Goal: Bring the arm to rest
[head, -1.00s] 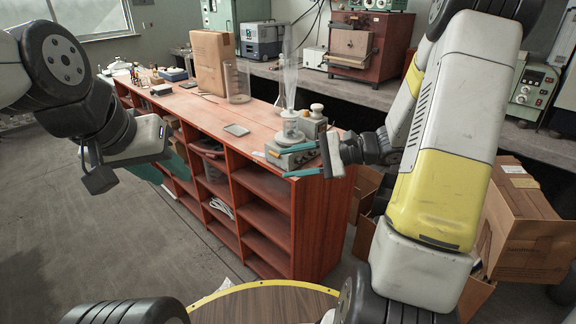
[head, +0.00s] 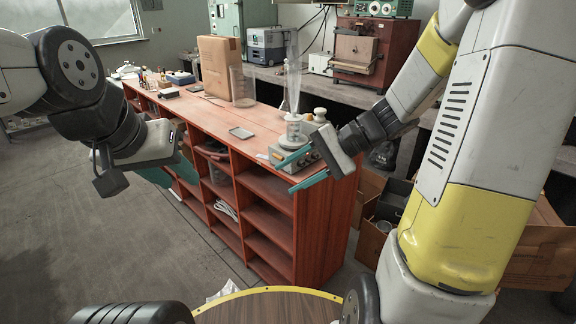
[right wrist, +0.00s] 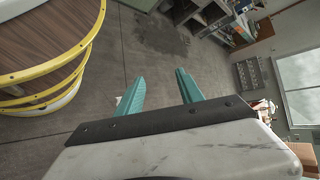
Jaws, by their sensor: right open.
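My right arm (head: 465,170) comes in from the right in the head view, with its yellow and white links bent. Its gripper (head: 285,178) is open and empty, its two teal fingers apart and pointing left in front of the bench's near end. In the right wrist view the same gripper (right wrist: 159,75) has nothing between its fingers, with grey floor behind them. My left gripper (head: 172,174) is at the left, in front of the bench shelves. Its teal fingers are partly hidden by the wrist, so its opening cannot be told.
A red-brown shelved bench (head: 272,145) runs across the middle. A cardboard box (head: 217,66) stands farther back. The floor (head: 95,235) at left is open.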

